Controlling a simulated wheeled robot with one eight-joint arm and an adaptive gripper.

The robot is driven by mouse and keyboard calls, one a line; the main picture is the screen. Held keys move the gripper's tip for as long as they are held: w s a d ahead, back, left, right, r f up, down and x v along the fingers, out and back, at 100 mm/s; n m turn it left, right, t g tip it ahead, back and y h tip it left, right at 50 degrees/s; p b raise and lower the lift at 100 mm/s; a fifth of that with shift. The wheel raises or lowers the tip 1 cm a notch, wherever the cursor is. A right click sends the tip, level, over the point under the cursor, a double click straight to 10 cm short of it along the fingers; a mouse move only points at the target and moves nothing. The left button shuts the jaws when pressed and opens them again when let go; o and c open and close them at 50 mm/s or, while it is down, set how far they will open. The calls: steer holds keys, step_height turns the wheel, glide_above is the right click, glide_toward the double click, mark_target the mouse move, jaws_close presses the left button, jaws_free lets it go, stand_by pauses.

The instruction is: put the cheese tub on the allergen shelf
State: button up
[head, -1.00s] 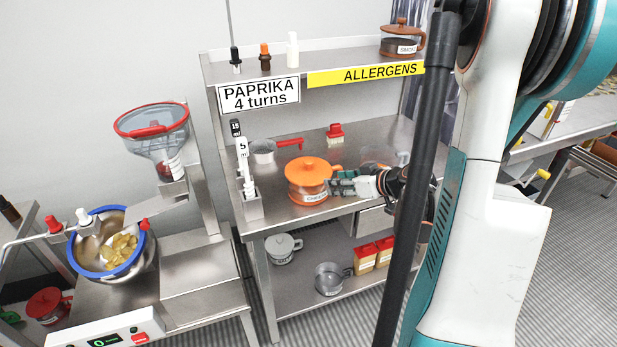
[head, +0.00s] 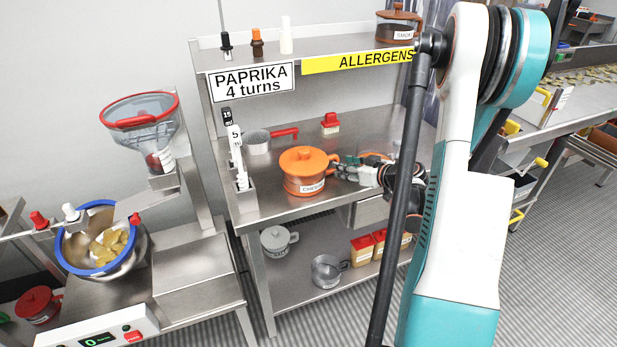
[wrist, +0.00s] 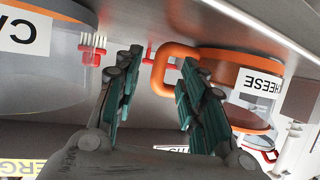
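The cheese tub (head: 304,180), with an orange lid and handle and a CHEESE label, stands upright on the steel worktop. In the wrist view the cheese tub (wrist: 247,95) is on the right, its handle reaching toward my fingertips. My gripper (head: 343,167) is at the right side of the tub, by the handle. In the wrist view my gripper (wrist: 160,62) has its fingers apart, with part of the handle showing between the tips; contact cannot be told. The allergen shelf (head: 345,57), above the worktop, has a yellow ALLERGENS sign (head: 360,62).
A smoked-label tub (head: 396,28) stands at the shelf's right end, small bottles (head: 257,43) at its left. A clear tub (wrist: 45,65) labelled "CA…" is close beside my gripper. A red-handled scoop (head: 262,140) and red brush (head: 330,124) lie behind the cheese tub.

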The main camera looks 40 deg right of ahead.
steer(key=b+x, duration=0.1)
steer(key=x, duration=0.4)
steer(key=shift+w+a+f+b, duration=0.1)
steer(key=shift+w+f+b, duration=0.05)
steer(key=shift+w+b, duration=0.2)
jaws_close()
